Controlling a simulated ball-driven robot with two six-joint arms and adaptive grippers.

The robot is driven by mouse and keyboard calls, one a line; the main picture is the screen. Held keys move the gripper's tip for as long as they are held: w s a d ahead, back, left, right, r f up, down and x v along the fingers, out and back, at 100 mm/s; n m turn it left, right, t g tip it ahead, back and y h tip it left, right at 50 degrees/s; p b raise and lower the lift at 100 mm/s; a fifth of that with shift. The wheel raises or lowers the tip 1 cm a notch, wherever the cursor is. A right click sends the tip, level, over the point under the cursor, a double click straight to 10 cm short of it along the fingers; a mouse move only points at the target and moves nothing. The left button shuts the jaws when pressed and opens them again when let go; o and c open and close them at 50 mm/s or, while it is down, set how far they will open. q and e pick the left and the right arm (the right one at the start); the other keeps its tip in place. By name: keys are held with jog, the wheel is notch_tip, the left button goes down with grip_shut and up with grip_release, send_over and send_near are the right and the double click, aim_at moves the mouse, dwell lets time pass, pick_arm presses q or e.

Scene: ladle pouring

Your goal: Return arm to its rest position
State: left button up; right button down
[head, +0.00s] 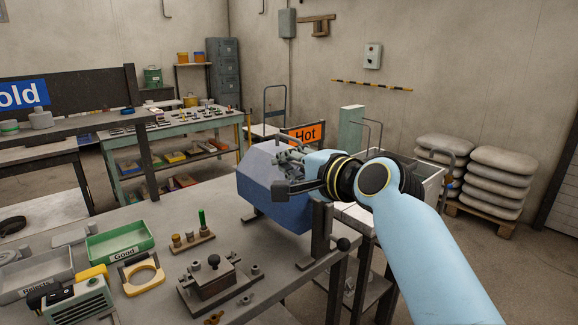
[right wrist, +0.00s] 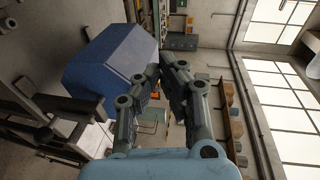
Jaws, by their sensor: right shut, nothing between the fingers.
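My right arm (head: 425,245) is light blue and reaches in from the lower right of the head view. Its gripper (head: 281,154) is in front of the upper part of a blue faceted housing (head: 265,205) at the table's far right corner. The gripper also shows in the right wrist view (right wrist: 167,60), its fingers close together and empty, with the blue housing (right wrist: 110,62) to their left. I cannot tell whether gripper and housing touch. My left gripper is out of view.
The grey table (head: 165,220) carries a green tray (head: 120,241) marked Good, a grey tray (head: 38,270), a yellow-handled piece (head: 143,275) and a metal mould-like block (head: 214,280). An orange Hot sign (head: 308,134) stands behind the housing. Stacked sacks (head: 497,180) are at the right.

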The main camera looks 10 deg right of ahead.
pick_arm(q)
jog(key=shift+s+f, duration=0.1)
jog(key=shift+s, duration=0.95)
